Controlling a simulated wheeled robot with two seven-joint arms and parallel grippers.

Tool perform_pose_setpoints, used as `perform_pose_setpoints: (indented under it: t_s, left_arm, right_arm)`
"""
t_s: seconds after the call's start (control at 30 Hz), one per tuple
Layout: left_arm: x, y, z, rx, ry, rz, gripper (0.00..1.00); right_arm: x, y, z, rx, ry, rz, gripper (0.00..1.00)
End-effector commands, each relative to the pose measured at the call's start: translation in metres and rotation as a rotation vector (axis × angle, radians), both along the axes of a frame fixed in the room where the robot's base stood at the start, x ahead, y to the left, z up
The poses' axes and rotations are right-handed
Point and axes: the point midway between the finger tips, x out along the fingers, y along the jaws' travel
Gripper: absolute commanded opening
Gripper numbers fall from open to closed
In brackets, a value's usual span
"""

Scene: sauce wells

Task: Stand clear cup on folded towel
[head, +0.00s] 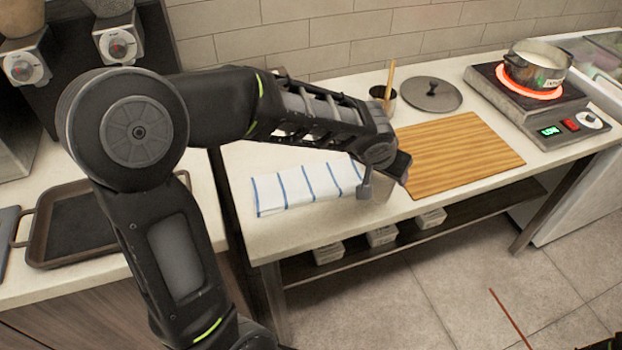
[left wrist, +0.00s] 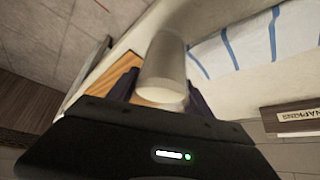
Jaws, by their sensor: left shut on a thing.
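The clear cup (left wrist: 162,72) looks pale and see-through in the left wrist view, between the two dark fingers of my left gripper (left wrist: 160,94). In the head view my left gripper (head: 384,178) is at the front of the counter, just right of the towel, shut on the cup (head: 383,192), which is partly hidden by the fingers. I cannot tell whether the cup touches the counter. The folded towel (head: 300,190), white with blue stripes, lies flat on the counter to the left; it also shows in the left wrist view (left wrist: 250,38).
A wooden cutting board (head: 465,155) lies right of the gripper. Behind are a small metal container (head: 383,98) with a wooden handle and a dark lid (head: 431,94). A pot (head: 537,68) stands on a glowing hot plate (head: 520,95). The towel top is bare.

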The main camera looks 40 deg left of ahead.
Motion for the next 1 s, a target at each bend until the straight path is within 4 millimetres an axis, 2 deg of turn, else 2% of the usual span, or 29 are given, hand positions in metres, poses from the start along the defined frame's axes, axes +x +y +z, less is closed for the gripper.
perform_pose_setpoints:
  t_s: [0.37,0.6,0.8,1.0]
  left_arm:
    - [-0.015,0.085,0.007,-0.002,-0.007,-0.070,0.07]
    - [-0.031,0.133,0.029,-0.002,-0.007,-0.248,0.07]
    - [-0.037,0.154,0.059,-0.001,-0.005,-0.412,0.07]
    - [-0.038,0.156,0.066,-0.002,-0.003,-0.446,0.07]
  right_arm:
    - [0.000,0.000,-0.015,0.000,-0.001,0.001,0.00]
    - [0.000,0.000,-0.027,0.000,-0.001,0.001,0.00]
    - [0.001,0.000,-0.033,-0.001,-0.002,0.000,0.00]
    - [0.001,0.000,-0.033,-0.001,-0.001,0.001,0.00]
